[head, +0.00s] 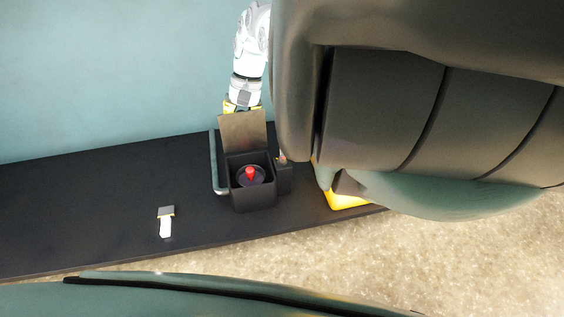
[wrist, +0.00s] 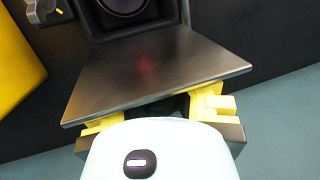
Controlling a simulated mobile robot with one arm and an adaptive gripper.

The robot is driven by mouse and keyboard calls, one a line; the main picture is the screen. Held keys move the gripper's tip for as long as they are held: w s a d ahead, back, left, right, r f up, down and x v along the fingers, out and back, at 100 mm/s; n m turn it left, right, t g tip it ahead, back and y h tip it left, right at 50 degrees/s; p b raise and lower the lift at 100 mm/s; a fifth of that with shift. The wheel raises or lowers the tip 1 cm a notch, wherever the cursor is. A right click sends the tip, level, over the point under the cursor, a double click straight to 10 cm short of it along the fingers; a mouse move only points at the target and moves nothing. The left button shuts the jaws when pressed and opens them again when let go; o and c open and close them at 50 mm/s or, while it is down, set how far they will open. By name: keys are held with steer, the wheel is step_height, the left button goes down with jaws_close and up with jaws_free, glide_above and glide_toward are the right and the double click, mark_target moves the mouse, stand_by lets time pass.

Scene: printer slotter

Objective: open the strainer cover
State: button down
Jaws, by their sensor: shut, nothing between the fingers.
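The strainer cover (head: 242,131) is a flat brownish-grey plate. It stands raised, roughly upright, at the back edge of the dark strainer box (head: 253,195), so the box top is uncovered. Inside the box is a round dark part with a red knob (head: 250,173). My gripper (head: 242,105) is behind the cover at its upper edge, with its fingertips hidden by the plate. In the wrist view the cover (wrist: 155,75) fills the middle, with yellow finger parts beside its near edge. The gripper is shut and empty; whether it touches the cover is unclear.
A grey bar or handle (head: 215,165) runs along the box's left side. A small white and grey piece (head: 166,221) lies on the black table (head: 85,210) to the left. A yellow object (head: 345,201) is at the right. The table's left part is mostly clear.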

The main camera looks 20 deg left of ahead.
steer(key=c, duration=1.7)
jaws_free()
steer(key=shift+r, duration=0.15)
steer(key=o, duration=1)
steer(key=shift+d, duration=0.1)
steer(key=shift+c, duration=0.2)
steer(key=shift+a, duration=0.45)
steer(key=shift+w+d+r, duration=0.15)
steer(key=shift+d+r, duration=0.1)
steer(key=v, duration=1.1)
steer(key=shift+a+r, duration=0.25)
